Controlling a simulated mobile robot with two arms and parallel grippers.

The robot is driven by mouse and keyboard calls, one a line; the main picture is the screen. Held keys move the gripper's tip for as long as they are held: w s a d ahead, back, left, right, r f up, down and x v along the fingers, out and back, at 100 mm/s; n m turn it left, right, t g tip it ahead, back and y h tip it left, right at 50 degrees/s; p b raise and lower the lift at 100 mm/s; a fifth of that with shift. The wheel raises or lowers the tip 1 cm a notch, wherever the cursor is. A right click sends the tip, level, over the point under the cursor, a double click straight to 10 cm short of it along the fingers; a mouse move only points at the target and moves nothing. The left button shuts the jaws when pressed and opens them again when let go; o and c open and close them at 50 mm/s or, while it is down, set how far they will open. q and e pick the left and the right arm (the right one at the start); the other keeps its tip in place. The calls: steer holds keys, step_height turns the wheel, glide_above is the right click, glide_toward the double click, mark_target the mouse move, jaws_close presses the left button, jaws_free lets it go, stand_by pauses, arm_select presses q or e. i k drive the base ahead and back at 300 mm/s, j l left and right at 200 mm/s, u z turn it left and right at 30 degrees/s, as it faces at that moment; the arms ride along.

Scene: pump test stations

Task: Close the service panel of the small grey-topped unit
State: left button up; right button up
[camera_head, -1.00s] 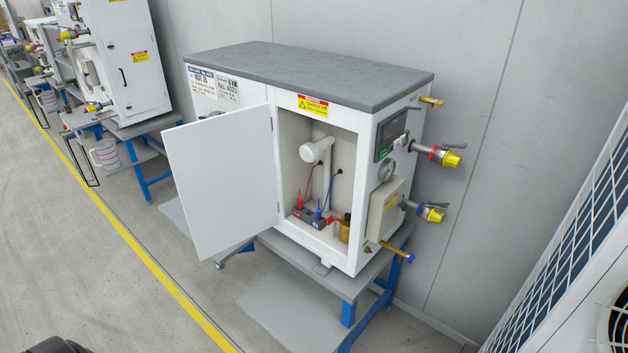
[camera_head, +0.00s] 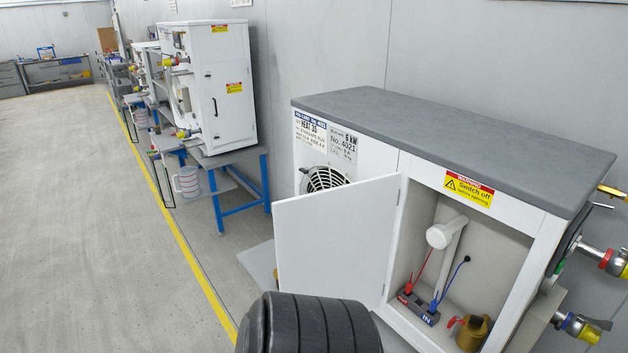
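The small grey-topped unit (camera_head: 452,136) stands at the right of the head view, a white cabinet against the wall. Its white service panel (camera_head: 335,240) is swung open to the left, hinged at the left side of the opening. Inside the opening show a white pipe (camera_head: 441,236), red and blue leads on a small block (camera_head: 418,309), and a brass part (camera_head: 473,332). A black ribbed part (camera_head: 310,325), likely of my own arm, covers the panel's lower edge. Neither gripper's fingers can be seen.
A taller white unit (camera_head: 215,85) on a blue-legged bench stands further back, with a measuring jug (camera_head: 187,181) beside it. Valves with yellow ends (camera_head: 588,332) stick out at the unit's right. The floor left of the yellow line (camera_head: 190,235) is clear.

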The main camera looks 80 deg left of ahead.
mark_target(334, 242)
steer(key=k+j, duration=0.1)
steer(key=j, duration=0.4)
steer(key=k+j, duration=0.1)
steer(key=j, duration=0.4)
steer(key=k+j, duration=0.15)
steer(key=j, duration=0.4)
steer(key=k+j, duration=0.1)
steer(key=j, duration=0.4)
steer(key=k+j, duration=0.1)
steer(key=j, duration=0.4)
steer(key=k+j, duration=0.1)
steer(key=j, duration=0.4)
